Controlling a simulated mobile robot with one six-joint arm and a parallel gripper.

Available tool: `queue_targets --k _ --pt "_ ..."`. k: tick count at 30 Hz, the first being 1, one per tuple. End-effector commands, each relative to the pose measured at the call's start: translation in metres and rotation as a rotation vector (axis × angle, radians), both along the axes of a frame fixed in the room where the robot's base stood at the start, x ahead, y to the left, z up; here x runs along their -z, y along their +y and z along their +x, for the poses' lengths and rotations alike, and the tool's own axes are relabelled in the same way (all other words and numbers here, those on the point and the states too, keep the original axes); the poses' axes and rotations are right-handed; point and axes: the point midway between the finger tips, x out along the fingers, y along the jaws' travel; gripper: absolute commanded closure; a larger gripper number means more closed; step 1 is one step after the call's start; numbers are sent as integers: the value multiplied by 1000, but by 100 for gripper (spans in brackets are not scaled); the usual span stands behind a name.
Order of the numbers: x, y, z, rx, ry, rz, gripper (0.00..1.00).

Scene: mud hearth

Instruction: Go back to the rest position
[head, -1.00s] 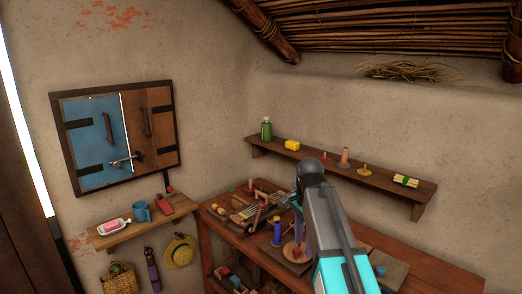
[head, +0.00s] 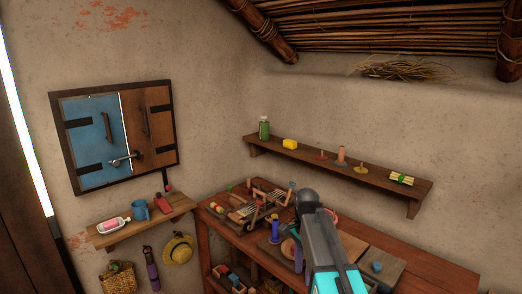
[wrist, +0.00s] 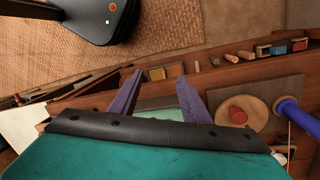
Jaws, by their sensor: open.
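My gripper (wrist: 159,77) shows in the wrist view with its two purple-grey fingers spread apart and nothing between them. It is above the wooden workbench (head: 440,270), near the bench edge that faces the woven floor mat. In the head view my grey and teal arm stands over the bench and hides most of the gripper. In the wrist view a round wooden disc (wrist: 254,118) with a red piece (wrist: 237,115) and a blue spool (wrist: 293,112) lie to the right of the fingers.
A wall shelf (head: 330,168) with small items runs behind my arm. A blue and wooden shutter (head: 118,135) and a small shelf with a blue mug (head: 141,210) are at the left. A woven mat (wrist: 200,25) covers the floor below the bench.

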Motion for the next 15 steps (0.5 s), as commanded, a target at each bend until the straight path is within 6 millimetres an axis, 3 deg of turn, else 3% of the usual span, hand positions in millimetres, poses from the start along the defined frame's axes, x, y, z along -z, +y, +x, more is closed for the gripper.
queue_targets --k 3,15 --pt "36 -3 -15 4 56 -3 57" --pt "140 -11 -68 -1 202 -4 57"
